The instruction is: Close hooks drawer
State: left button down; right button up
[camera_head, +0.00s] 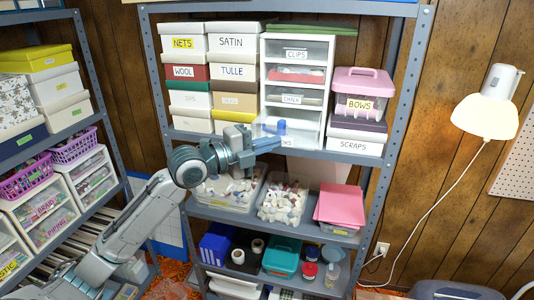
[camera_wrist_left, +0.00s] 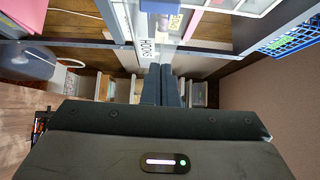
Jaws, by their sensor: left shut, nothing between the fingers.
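The white drawer unit (camera_head: 328,92) stands on the shelf, with drawers labelled CLIPS and CHALK above. The hooks drawer (camera_head: 262,131) is its bottom, clear drawer; it appears pulled out, with a blue item (camera_head: 281,127) in it. Its HOOKS label (camera_wrist_left: 148,50) reads sideways in the left wrist view and is mostly hidden in the head view. My left gripper (camera_head: 280,143) is shut and empty, its fingers in front of the drawer's front. In the left wrist view the shut fingertips (camera_wrist_left: 160,70) are just by the label; contact cannot be told. My right gripper is not in view.
Labelled fabric boxes (camera_head: 232,73) are stacked left of the unit. A pink BOWS box (camera_head: 360,90) sits on a SCRAPS box (camera_head: 355,144) to the right. Bins of spools (camera_head: 283,203) stand on the shelf below. A lamp (camera_head: 490,112) hangs at the right.

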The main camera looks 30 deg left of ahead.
aim_at(290, 121)
pick_arm(q)
jog(key=w+a+b, duration=0.1)
jog(key=w+b, duration=0.1)
jog(key=w, duration=0.2)
jog(key=w+a+b, duration=0.1)
jog(key=w+b, duration=0.1)
jog(key=w, duration=0.2)
jog(key=w+a+b, duration=0.1)
jog(key=w+b, duration=0.1)
jog(key=w, duration=0.3)
jog(key=shift+a+f, duration=0.1)
jog(key=shift+w+a, duration=0.1)
jog(key=shift+w, duration=0.35)
jog(key=shift+a, duration=0.1)
